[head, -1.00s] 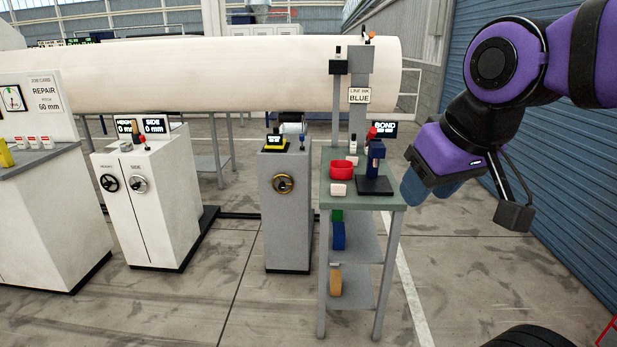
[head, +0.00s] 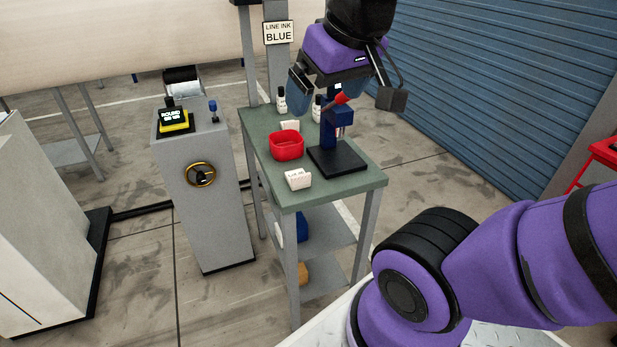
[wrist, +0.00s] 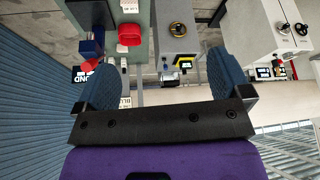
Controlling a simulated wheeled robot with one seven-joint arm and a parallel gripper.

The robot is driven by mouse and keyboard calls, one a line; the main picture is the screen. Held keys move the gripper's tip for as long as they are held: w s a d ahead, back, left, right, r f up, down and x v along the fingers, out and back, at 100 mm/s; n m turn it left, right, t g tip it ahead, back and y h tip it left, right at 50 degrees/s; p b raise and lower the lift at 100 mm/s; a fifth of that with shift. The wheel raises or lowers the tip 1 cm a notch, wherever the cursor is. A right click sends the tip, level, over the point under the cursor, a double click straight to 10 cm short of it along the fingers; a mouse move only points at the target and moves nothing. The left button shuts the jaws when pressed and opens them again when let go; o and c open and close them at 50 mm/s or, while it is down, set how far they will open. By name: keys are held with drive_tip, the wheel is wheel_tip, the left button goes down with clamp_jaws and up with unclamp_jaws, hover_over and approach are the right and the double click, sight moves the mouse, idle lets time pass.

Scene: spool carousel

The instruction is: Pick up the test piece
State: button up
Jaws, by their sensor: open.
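My gripper (head: 316,104) hangs above the back of the green-topped bench (head: 262,152), with its blue fingers apart and nothing between them. The wrist view shows the same open fingers (wrist: 160,68). A blue bench press (head: 328,140) with a red lever and black base stands below and to the right of the fingers. A small pale and reddish thing shows at the press's right side, too small to make out. A white block with dark marks (head: 298,179) lies at the bench's front left. I cannot tell which of these is the test piece.
A red bin (head: 287,146) sits on the bench left of the press, with small white bottles (head: 281,100) behind. A grey pedestal (head: 203,195) with a yellow handwheel stands left. A blue shutter wall (head: 470,90) is at right.

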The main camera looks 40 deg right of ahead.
drive_tip(key=w+d+f+g, duration=0.1)
drive_tip(key=w+d+f, duration=0.15)
drive_tip(key=w, duration=0.55)
drive_tip(key=m+g, duration=0.3)
drive_tip(key=g, duration=0.1)
hover_over(301, 175)
drive_tip(key=f, duration=2.4)
drive_tip(key=shift+a+f, duration=0.35)
drive_tip(key=shift+f, duration=0.05)
drive_tip(key=f, duration=1.1)
drive_tip(key=shift+d+f, duration=0.15)
drive_tip(key=shift+d, duration=0.15)
drive_tip(key=c, duration=1)
